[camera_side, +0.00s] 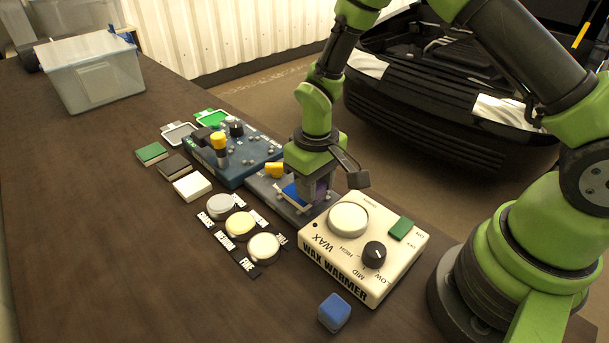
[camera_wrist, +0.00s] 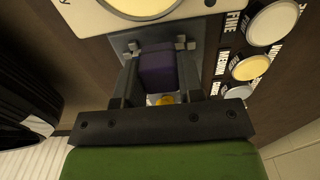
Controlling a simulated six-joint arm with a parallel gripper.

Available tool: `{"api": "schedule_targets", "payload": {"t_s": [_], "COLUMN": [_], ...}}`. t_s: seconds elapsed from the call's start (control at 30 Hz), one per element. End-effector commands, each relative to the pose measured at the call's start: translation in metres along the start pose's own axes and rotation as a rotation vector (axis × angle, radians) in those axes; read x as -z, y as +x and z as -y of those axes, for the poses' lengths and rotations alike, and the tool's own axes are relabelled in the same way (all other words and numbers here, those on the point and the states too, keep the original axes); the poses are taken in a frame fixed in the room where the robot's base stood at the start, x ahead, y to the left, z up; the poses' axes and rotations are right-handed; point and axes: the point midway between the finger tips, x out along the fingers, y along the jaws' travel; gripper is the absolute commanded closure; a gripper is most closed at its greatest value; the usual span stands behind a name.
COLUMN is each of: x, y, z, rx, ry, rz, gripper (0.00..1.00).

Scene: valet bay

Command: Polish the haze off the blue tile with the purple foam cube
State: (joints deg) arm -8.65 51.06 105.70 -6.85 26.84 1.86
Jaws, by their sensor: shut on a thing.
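The blue tile (camera_side: 294,194) lies on a grey fixture (camera_side: 262,186) in the side view, partly covered by my gripper. Any haze on it is too small or hidden to tell. My gripper (camera_side: 314,193) points down over the tile's right part. It is shut on the purple foam cube (camera_wrist: 158,68), which sits between the two fingers in the wrist view. The cube is low over the fixture; I cannot tell whether it touches the tile. In the wrist view the cube and fingers hide most of the tile.
A cream wax warmer (camera_side: 341,277) stands close to the right of the fixture, a dark blue box (camera_side: 229,173) with knobs to its left. Round pads (camera_side: 240,224) and a white block (camera_side: 192,187) lie in front. A blue cube (camera_side: 334,312) lies near the warmer.

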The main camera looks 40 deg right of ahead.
Motion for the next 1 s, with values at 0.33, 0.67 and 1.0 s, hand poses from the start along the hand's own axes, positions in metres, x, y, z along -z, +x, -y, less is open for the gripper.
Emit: {"api": "schedule_targets", "payload": {"t_s": [0.33, 0.67, 1.0], "x": [-0.003, -0.003, -0.003], "y": [-0.037, -0.067, -0.082], "z": [0.000, 0.000, 0.000], "rx": [0.001, 0.001, 0.000], "ry": [0.001, 0.000, 0.000], "rz": [-0.002, -0.004, 0.001], "gripper": [0.91, 0.91, 0.91]}}
